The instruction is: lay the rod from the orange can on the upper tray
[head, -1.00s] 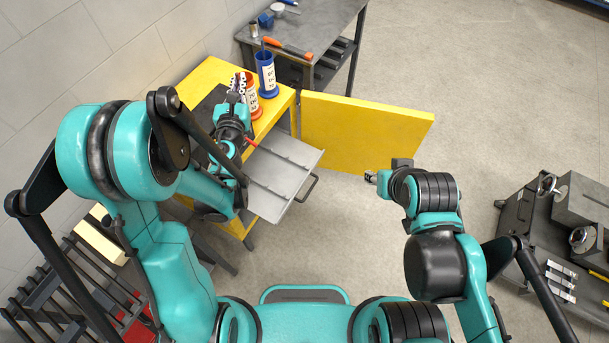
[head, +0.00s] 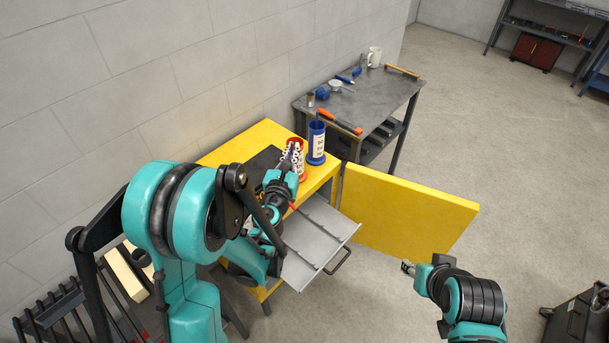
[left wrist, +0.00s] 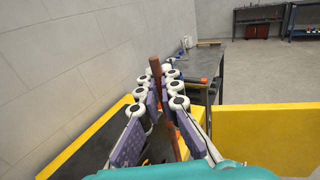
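The orange can (head: 303,174) stands on the yellow cabinet top, partly hidden by my left gripper (head: 291,157). A reddish-brown rod (left wrist: 155,68) stands up between the finger rows of my left gripper (left wrist: 166,88) in the left wrist view. Its lower end is hidden, and whether the pads press on it is unclear. The upper tray (head: 325,218) is a grey sheet pulled out from the cabinet front, below and right of the left gripper. My right gripper (head: 408,268) is near the yellow door, away from the can; its finger gap is too small to tell.
A blue can (head: 316,150) stands right beside the orange can. The open yellow door (head: 410,212) bounds the tray's right side. A grey table (head: 375,98) with tools stands behind. A small red piece (head: 292,205) shows beside my left wrist.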

